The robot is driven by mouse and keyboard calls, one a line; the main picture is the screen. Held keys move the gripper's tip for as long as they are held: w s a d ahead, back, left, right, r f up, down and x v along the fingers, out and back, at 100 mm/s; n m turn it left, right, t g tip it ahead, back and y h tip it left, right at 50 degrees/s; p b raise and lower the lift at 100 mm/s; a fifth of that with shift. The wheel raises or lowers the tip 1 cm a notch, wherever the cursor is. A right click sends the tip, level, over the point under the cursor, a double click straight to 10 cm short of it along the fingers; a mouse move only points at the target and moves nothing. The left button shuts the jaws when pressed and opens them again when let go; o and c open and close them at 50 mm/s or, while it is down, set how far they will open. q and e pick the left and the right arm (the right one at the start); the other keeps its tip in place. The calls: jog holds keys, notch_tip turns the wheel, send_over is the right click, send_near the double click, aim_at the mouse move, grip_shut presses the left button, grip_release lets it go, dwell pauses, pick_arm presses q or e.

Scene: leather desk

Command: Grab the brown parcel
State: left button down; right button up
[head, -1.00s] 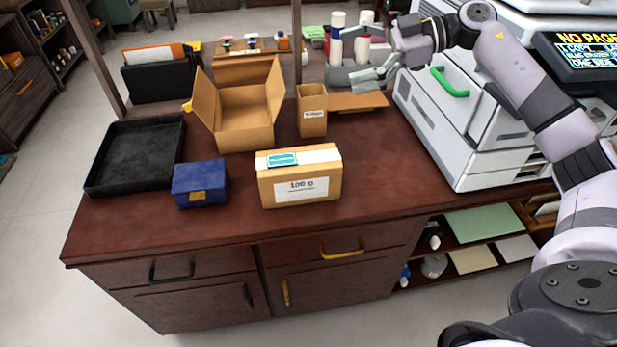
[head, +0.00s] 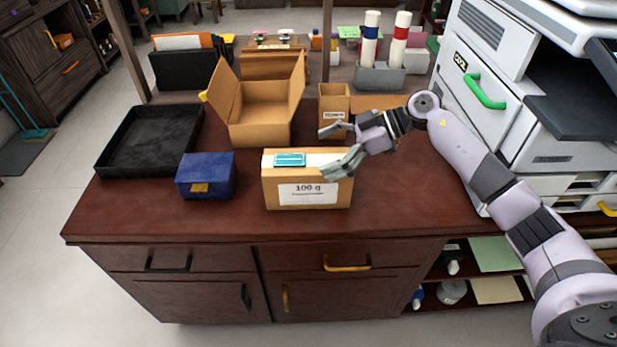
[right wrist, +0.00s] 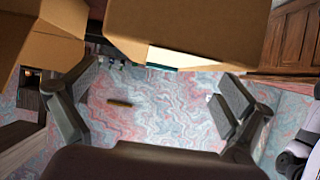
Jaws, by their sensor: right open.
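The brown parcel (head: 307,193), a box with a white label reading "100 g" and a teal sticker on top, stands upright near the front of the desk. My right gripper (head: 340,147) is open, its fingers pointing left at the parcel's upper right end. One finger overlaps the parcel's top right in the picture; I cannot tell if it touches. In the right wrist view, the two fingers (right wrist: 158,100) are spread with nothing between them. My left gripper is not in view.
A blue box (head: 205,176) stands left of the parcel, and a black tray (head: 122,170) lies behind it. An open cardboard box (head: 262,118) and a small carton (head: 334,98) stand behind. A white machine (head: 470,88) is on the right. The desk's front strip is clear.

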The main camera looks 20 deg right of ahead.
aim_at(311, 160)
jog(key=x, duration=0.4)
jog(key=shift+s+f, duration=0.1)
jog(key=shift+s, duration=0.1)
jog(key=shift+w+a+f, duration=0.15)
jog(key=shift+a+f, duration=0.1)
jog(key=shift+a, duration=0.05)
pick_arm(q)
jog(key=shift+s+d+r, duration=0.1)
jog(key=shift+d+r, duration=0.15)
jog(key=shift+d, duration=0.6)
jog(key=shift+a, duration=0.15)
pick_arm(e)
jog(key=shift+c, duration=0.5)
jog(key=c, duration=0.4)
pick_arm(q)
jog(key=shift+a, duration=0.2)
pick_arm(e)
jog(key=c, duration=1.5)
